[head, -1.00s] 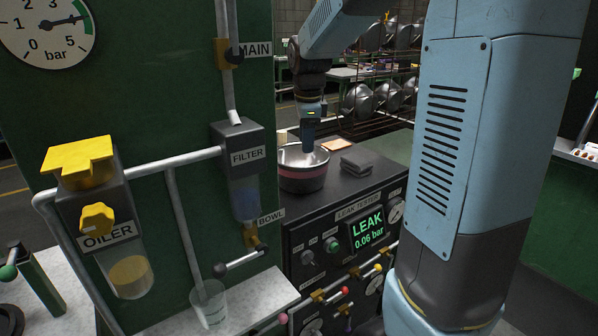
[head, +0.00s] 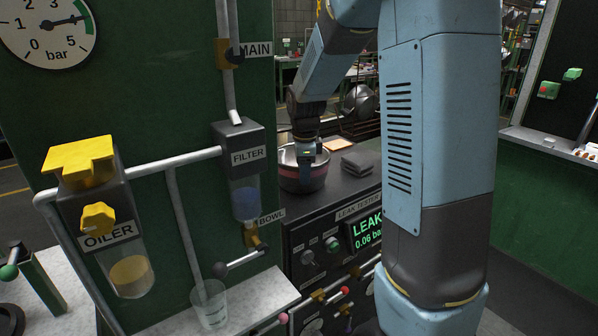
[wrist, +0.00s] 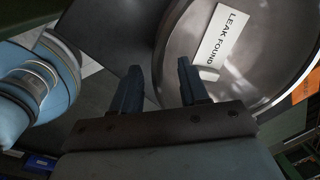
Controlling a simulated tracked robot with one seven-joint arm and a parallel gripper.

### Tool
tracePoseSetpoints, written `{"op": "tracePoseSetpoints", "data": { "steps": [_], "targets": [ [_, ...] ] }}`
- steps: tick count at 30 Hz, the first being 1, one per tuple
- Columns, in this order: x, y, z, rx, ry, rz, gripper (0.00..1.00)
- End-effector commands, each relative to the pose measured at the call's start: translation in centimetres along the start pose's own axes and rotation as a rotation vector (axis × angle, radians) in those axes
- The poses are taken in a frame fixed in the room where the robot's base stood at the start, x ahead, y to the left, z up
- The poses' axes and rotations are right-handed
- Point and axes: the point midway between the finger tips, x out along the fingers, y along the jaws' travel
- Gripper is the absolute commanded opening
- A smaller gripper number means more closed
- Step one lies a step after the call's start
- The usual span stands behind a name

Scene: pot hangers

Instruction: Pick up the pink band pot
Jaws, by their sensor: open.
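The pink band pot (head: 288,171) is a steel pot with a pink band around its side. It stands on the dark top of the leak tester. My gripper (head: 306,172) is down at the pot, pointing downward and covering part of its near side in the head view. In the wrist view, my gripper (wrist: 159,68) is open, with its fingers apart. The pot's shiny interior (wrist: 250,50) holds a white "LEAK FOUND" label. The pot's rim passes between the fingers, one over the inside and one outside. Contact with the wall cannot be told.
A grey folded cloth (head: 361,161) lies right of the pot. The leak tester panel (head: 318,250) is below, with knobs and valves. The green panel with the filter (head: 247,150) and oiler (head: 107,240) stands close on the left. A rack with a pot (head: 358,100) is behind.

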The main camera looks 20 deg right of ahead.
Motion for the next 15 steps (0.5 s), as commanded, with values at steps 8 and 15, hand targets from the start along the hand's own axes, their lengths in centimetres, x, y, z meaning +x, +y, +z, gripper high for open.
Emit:
{"op": "tracePoseSetpoints", "data": {
  "steps": [8,15],
  "targets": [
    [3.1,-0.1,0.1,0.000,0.000,0.002,0.44],
    [3.3,-0.1,0.1,0.000,0.000,0.000,0.44]
  ]
}}
